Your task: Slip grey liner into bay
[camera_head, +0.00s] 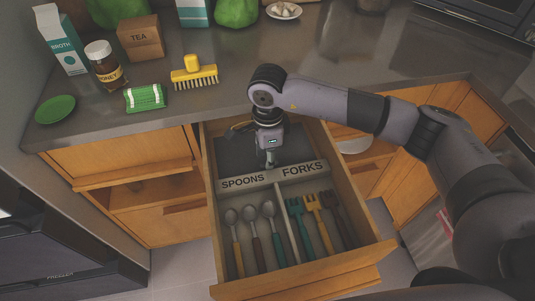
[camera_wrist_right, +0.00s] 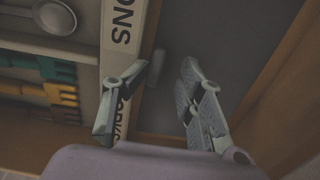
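The open wooden drawer (camera_head: 222,272) has a back bay and two front compartments labelled SPOONS and FORKS. A flat dark grey panel, seemingly the grey liner (camera_head: 292,148), lies in the back bay behind the label strip (camera_head: 274,178). It also shows in the right wrist view (camera_wrist_right: 225,45). I cannot tell whether it sits fully flat. My right gripper (camera_head: 268,160) points down over this bay, close behind the label strip. In the right wrist view its fingers (camera_wrist_right: 165,95) are apart with nothing seen between them. The arm hides part of the bay. My left gripper is out of view.
Spoons (camera_head: 254,228) and forks (camera_head: 317,212) fill the front compartments.

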